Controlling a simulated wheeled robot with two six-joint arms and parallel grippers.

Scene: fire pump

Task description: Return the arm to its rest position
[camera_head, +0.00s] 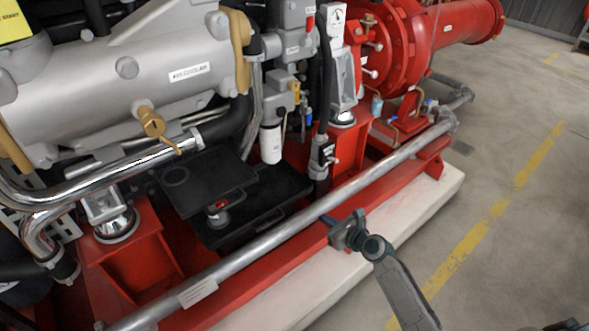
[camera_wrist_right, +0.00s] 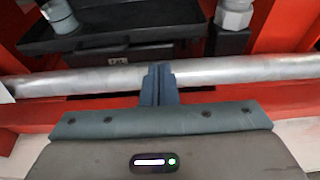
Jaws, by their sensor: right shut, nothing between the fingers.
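My right gripper (camera_head: 345,228) is in front of the grey pipe (camera_head: 290,215) that runs along the red base frame of the pump. In the right wrist view the closed fingers (camera_wrist_right: 159,84) overlap the pipe (camera_wrist_right: 235,71). Nothing shows between them. I cannot tell whether the fingertips touch the pipe. My right arm (camera_head: 405,295) comes in from the lower right. My left gripper is not in view.
The red base frame (camera_head: 250,285) stands on a pale plinth (camera_head: 425,205). A black tray (camera_head: 265,200) lies behind the pipe. Red pump housing (camera_head: 400,45) is at the back right. Open concrete floor (camera_head: 520,215) with a yellow line (camera_head: 465,245) is on the right.

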